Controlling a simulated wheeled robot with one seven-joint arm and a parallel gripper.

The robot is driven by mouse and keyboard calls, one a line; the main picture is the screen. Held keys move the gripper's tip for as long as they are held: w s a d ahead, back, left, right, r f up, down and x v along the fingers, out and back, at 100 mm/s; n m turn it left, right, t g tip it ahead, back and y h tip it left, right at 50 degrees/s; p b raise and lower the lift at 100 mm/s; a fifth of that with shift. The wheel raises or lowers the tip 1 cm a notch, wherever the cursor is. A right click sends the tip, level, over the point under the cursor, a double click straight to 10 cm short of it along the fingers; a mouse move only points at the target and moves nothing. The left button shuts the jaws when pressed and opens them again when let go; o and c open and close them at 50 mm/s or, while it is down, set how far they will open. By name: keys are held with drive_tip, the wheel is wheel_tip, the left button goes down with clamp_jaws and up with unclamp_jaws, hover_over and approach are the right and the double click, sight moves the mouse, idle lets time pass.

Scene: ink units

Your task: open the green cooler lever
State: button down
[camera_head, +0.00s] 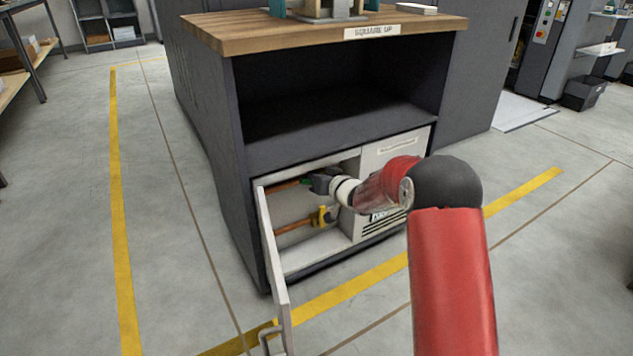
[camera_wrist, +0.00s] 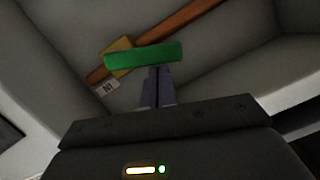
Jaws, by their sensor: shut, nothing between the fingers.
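The green lever (camera_wrist: 144,55) sits on a brass valve (camera_wrist: 118,44) on a copper pipe (camera_wrist: 180,22) in the wrist view. The bar lies at a slant to the pipe. My gripper (camera_wrist: 155,72) is shut and empty. Its fingertips are just below the right half of the lever in the picture; I cannot tell whether they touch it. In the head view my gripper (camera_head: 313,184) reaches into the open compartment at the upper pipe (camera_head: 284,186), and only a bit of green (camera_head: 305,181) shows beside it.
A yellow lever (camera_head: 325,215) sits on the lower copper pipe (camera_head: 293,227). The open white door (camera_head: 270,265) stands at the compartment's left. A vented white panel (camera_head: 375,228) borders it at right. A white IN tag (camera_wrist: 107,88) hangs by the valve. A dark shelf is above.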

drive_tip(key=v, duration=0.7)
drive_tip(key=shift+s+d+p, duration=0.15)
drive_tip(key=shift+s+p, duration=0.2)
drive_tip(key=shift+p, duration=0.1)
drive_tip(key=shift+r, duration=0.1)
